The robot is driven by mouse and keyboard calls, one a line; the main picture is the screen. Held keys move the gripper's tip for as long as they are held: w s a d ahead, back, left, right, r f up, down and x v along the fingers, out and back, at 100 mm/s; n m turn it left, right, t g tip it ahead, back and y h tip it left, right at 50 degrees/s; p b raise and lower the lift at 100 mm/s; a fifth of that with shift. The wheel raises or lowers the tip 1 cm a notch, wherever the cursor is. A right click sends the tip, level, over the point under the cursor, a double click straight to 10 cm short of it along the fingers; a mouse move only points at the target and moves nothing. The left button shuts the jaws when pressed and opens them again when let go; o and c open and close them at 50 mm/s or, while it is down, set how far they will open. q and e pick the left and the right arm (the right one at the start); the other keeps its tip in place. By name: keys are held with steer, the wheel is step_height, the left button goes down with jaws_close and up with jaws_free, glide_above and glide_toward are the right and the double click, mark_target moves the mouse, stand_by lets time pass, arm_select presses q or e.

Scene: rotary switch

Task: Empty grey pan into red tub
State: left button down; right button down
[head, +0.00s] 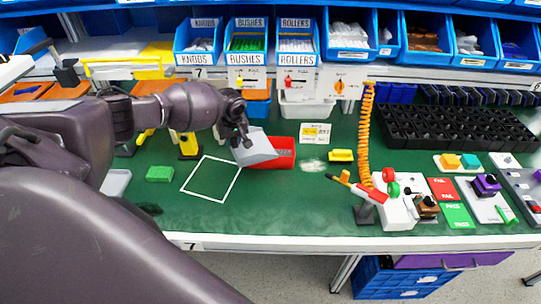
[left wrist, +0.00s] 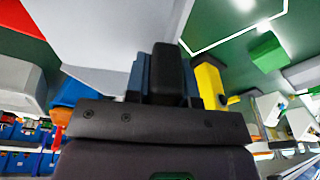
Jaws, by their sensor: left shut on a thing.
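The grey pan (head: 254,150) is held tilted above the bench, over the left part of the red tub (head: 284,153). My left gripper (head: 243,138) is shut on the pan's upper left edge. In the left wrist view the pan (left wrist: 105,35) fills the upper left, and the gripper (left wrist: 160,70) meets its edge. A corner of the red tub (left wrist: 22,20) shows behind it there. The inside of the tub is partly hidden by the pan, and I cannot tell what is in either. My right gripper is not in view.
A white outlined square (head: 211,180) and a green block (head: 159,174) lie left of the tub. A yellow block (head: 341,155) lies to its right. An orange coiled cord (head: 367,130) and a switch fixture (head: 396,208) stand farther right. Blue bins (head: 248,42) line the back.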

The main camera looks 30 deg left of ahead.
arm_select(q)
steer(key=shift+r, duration=0.1)
steer(key=shift+r, duration=1.45)
steer(key=shift+s, duration=0.25)
steer(key=s+d+r+m+b, duration=0.1)
steer(key=s+d+r+m, duration=0.2)
steer(key=d, duration=0.7)
steer(key=s+d+r+m+b, duration=0.1)
steer(key=s+d+r+m, duration=0.2)
steer(key=d, duration=0.7)
steer(key=s+d+r+m+t+h+b, duration=0.1)
steer(key=s+d+r+m, duration=0.3)
steer(key=d, duration=0.6)
steer(key=shift+r+m, duration=0.45)
steer(key=shift+m, duration=0.15)
steer(key=shift+a, duration=0.15)
